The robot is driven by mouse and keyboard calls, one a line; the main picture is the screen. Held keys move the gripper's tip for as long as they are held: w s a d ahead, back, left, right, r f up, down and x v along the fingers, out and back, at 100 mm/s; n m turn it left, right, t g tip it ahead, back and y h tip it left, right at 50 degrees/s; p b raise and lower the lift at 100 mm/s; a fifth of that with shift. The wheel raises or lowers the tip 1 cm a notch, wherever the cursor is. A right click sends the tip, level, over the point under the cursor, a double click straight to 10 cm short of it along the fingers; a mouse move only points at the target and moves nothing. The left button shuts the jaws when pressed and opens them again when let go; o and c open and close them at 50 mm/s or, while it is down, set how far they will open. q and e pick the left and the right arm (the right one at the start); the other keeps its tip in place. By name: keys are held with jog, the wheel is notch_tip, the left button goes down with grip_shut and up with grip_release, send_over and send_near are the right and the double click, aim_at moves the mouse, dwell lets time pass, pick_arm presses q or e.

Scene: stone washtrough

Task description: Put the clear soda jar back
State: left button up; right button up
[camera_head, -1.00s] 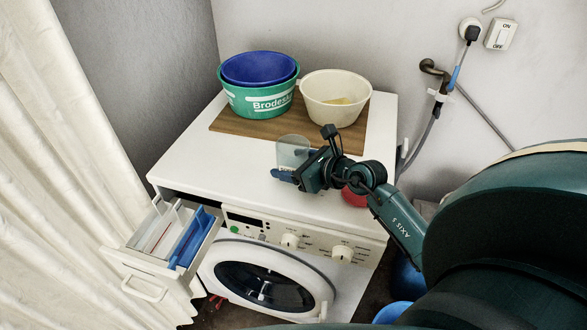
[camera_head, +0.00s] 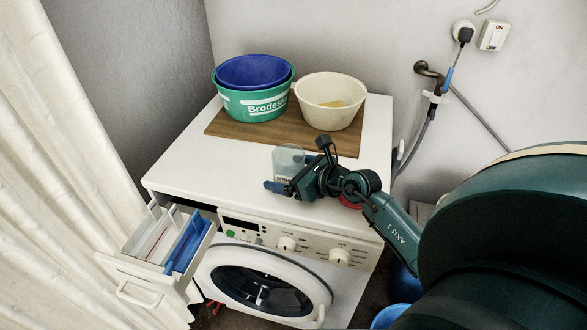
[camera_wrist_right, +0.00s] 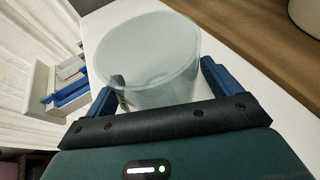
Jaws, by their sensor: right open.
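The clear soda jar (camera_head: 288,158) stands upright near the middle of the white washing machine's top (camera_head: 215,160), in front of the wooden board. A small label shows low on its side. My right gripper (camera_head: 291,175) is open around the jar's lower part, with one blue finger on each side. In the right wrist view, the jar (camera_wrist_right: 150,60) is between the spread fingers of my right gripper (camera_wrist_right: 160,88), and its round rim faces the camera. Whether a finger touches the jar cannot be told. My left gripper is not in view.
A wooden board (camera_head: 225,123) at the back holds a green basin (camera_head: 240,103) with a blue one (camera_head: 250,70) in it, and a cream basin (camera_head: 330,100). The detergent drawer (camera_head: 150,262) is pulled out at front left. The machine's left top is clear.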

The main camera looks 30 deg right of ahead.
jog(key=b+v, duration=0.1)
jog(key=v, duration=1.1)
jog(key=shift+r, duration=0.25)
jog(key=a+m+y, duration=0.1)
jog(key=a+m, duration=0.1)
jog(key=a+m+t+y, duration=0.1)
jog(key=a+m, duration=0.1)
jog(key=a+m+t, duration=0.1)
jog(key=a+m, duration=0.1)
jog(key=shift+s+a+r+m+y, duration=0.2)
jog(key=shift+s+r+m+y, duration=0.1)
jog(key=shift+r+y, duration=0.1)
jog(key=s+a+f+m+g+h, duration=0.1)
jog(key=a+f+m, duration=0.4)
jog(key=m, duration=0.5)
jog(key=s+a+f+m+g+h, duration=0.1)
jog(key=s+a+f+m, duration=0.3)
jog(key=m, duration=0.6)
jog(key=s+a+f+m+g, duration=0.1)
jog(key=s+a+f+m, duration=0.1)
jog(key=a+f+m, duration=0.3)
jog(key=f+m, duration=0.1)
jog(key=m, duration=0.3)
jog(key=shift+s+a+f+m+g+h, duration=0.15)
jog(key=shift+s+a+m+g+h, duration=0.15)
jog(key=shift+s+m+g+h, duration=0.1)
